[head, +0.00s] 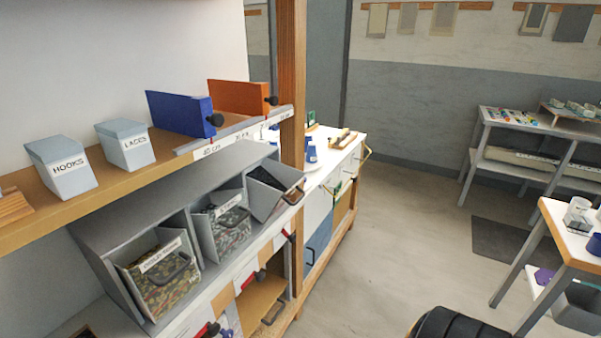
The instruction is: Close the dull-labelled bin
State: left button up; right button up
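A grey bin unit (190,183) under the wooden shelf holds three bins side by side. The left bin (165,285) and the middle bin (232,240) have camouflage-patterned fronts, dark handles and white label strips, and stand tilted out. The lettering on these labels is too small to read, so I cannot tell which one is the dull-labelled bin. Neither of my grippers is in view.
Above, a shelf (125,190) holds boxes marked HOOKS (65,168) and LACES (126,146), plus a blue panel (180,115) and an orange panel (238,97) with black knobs. A wooden post (291,70) stands right of the bins. Open floor (400,220) lies to the right.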

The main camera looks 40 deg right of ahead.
aim_at(269, 183)
jog(key=l+z, duration=0.3)
jog(key=z, duration=0.2)
jog(key=l+z, duration=0.35)
jog(key=z, duration=0.15)
jog(key=k, duration=0.05)
